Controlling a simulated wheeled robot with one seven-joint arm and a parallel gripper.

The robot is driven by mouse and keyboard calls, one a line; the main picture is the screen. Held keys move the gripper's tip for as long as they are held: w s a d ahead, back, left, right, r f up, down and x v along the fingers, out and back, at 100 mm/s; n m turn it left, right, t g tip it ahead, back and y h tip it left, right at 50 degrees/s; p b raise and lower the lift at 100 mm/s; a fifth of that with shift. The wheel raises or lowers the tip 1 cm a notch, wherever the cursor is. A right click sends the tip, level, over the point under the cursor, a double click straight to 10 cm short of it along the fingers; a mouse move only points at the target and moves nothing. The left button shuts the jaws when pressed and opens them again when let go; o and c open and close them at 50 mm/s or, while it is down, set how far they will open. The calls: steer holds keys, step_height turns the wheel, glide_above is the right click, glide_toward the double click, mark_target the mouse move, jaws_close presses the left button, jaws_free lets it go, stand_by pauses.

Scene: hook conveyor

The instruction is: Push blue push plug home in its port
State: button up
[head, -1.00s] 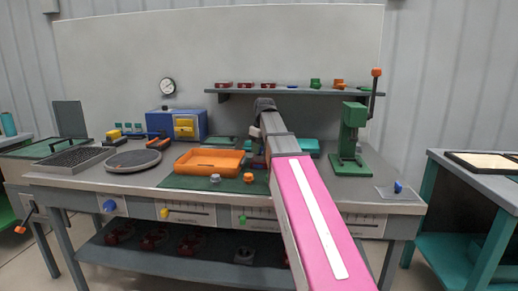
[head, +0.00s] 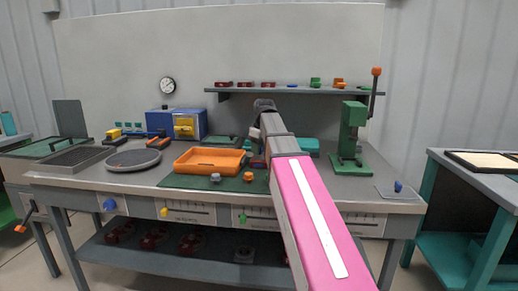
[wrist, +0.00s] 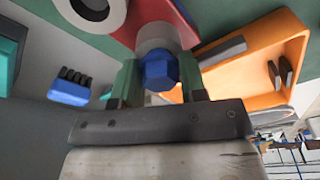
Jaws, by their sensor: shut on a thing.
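The blue push plug (wrist: 160,68) shows its six-sided blue end in the wrist view, between the green fingers of my gripper (wrist: 160,82). My gripper is shut on it. A light grey round collar (wrist: 156,38) sits just beyond the blue end, against a red block (wrist: 186,22). The port opening is hidden behind the plug and collar, so I cannot tell how deep the plug sits. In the head view my own arm hides the plug and most of the gripper.
An orange tray (head: 206,161) stands close beside the gripper on the green mat (head: 190,181); its wall (wrist: 240,35) shows at right in the wrist view. A blue piece with black prongs (wrist: 70,90) lies at left. A green press (head: 350,140) stands to the right.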

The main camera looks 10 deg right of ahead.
steer(key=shift+f, duration=0.1)
steer(key=o, duration=1)
